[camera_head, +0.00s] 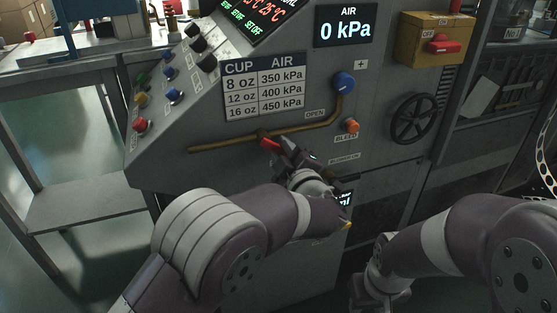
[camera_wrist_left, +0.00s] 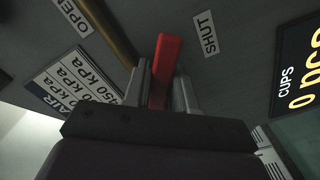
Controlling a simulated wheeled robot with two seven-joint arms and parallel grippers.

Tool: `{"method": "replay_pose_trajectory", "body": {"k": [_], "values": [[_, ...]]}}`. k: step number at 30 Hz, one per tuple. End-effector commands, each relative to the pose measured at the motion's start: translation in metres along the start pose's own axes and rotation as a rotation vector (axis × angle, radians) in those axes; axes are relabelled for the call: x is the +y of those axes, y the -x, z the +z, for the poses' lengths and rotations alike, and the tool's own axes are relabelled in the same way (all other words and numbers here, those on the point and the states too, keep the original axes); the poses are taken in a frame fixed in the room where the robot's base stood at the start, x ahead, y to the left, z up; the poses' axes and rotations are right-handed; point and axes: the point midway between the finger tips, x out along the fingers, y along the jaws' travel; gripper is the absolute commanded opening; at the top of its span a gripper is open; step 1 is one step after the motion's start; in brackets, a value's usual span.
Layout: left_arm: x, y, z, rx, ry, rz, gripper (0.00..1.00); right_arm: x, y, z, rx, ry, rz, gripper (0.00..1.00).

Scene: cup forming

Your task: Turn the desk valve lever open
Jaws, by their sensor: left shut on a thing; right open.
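The red valve lever (camera_head: 268,143) sits on the brass pipe (camera_head: 222,144) on the front of the grey console, and slants down to the right. My left gripper (camera_head: 288,146) is shut on the lever. In the left wrist view the lever (camera_wrist_left: 167,58) stands between the two fingers of my left gripper (camera_wrist_left: 163,90), its far end poking out past them. There a SHUT label (camera_wrist_left: 205,34) is just right of the lever and an OPEN label (camera_wrist_left: 73,15) is farther off at upper left. My right arm shows at lower right, but its fingers are out of view.
The gauge display (camera_head: 345,29) reads 0 kPa. A blue knob (camera_head: 344,82), an orange bleed button (camera_head: 352,126) and a black handwheel (camera_head: 413,119) are right of the lever. A cup and air chart (camera_head: 266,86) is above it. Colored buttons line the console's left slope.

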Motion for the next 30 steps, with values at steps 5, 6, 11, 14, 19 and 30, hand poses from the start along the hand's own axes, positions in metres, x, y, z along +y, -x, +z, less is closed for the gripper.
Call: {"method": "replay_pose_trajectory", "body": {"k": [5,6,11,14,19,30], "values": [[0.004,0.001,0.002,-0.002,0.167,-0.001,0.00,0.000,-0.015,0.002,0.000,0.000,0.000,0.43],[0.006,0.001,0.002,-0.002,0.204,0.000,0.00,0.000,-0.018,0.002,0.000,0.000,0.000,0.43],[0.013,0.001,0.000,-0.002,0.344,-0.001,0.00,0.000,-0.028,0.003,0.000,0.000,0.000,0.43],[0.016,0.001,-0.001,-0.002,0.421,-0.001,0.00,0.000,-0.034,0.004,0.000,0.000,0.000,0.43],[0.021,0.000,-0.004,-0.002,0.528,-0.002,0.00,0.000,-0.042,0.005,0.000,0.000,0.000,0.43],[0.026,0.000,-0.008,-0.002,0.648,-0.003,0.00,0.000,-0.050,0.006,0.000,0.000,0.000,0.43]]}}
